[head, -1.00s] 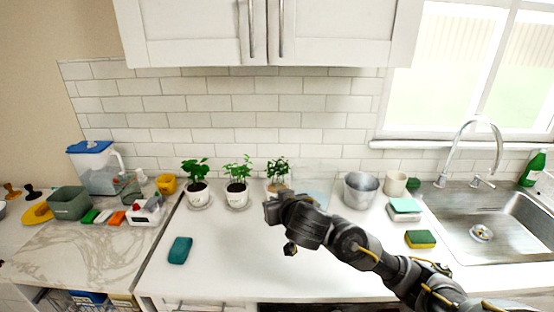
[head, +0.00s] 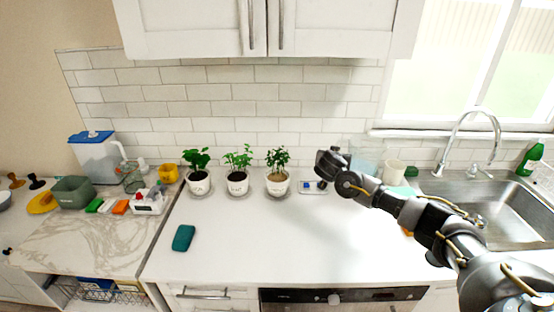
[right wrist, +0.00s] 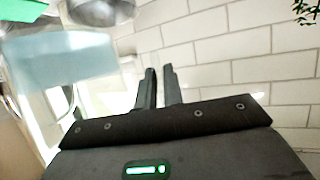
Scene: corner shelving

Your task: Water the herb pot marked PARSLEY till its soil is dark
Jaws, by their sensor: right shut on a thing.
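Three white herb pots stand in a row at the back of the counter: left (head: 198,187), middle (head: 237,188) and right (head: 277,188). Their markings are too small to read. The right pot's soil looks lighter brown than the dark soil in the other two. My right gripper (head: 328,162) is raised to the right of the pots. It is shut on a clear, bluish jug (head: 366,152), partly hidden by my arm. The jug also shows, blurred, left of the fingers in the right wrist view (right wrist: 60,62). My left gripper is not in view.
A small white device (head: 313,187) lies right of the pots. A teal sponge (head: 183,238) lies at the front left. A blue-lidded pitcher (head: 97,160) and yellow mug (head: 168,174) stand left; a cream cup (head: 393,172) and sink (head: 490,211) are right. The middle counter is clear.

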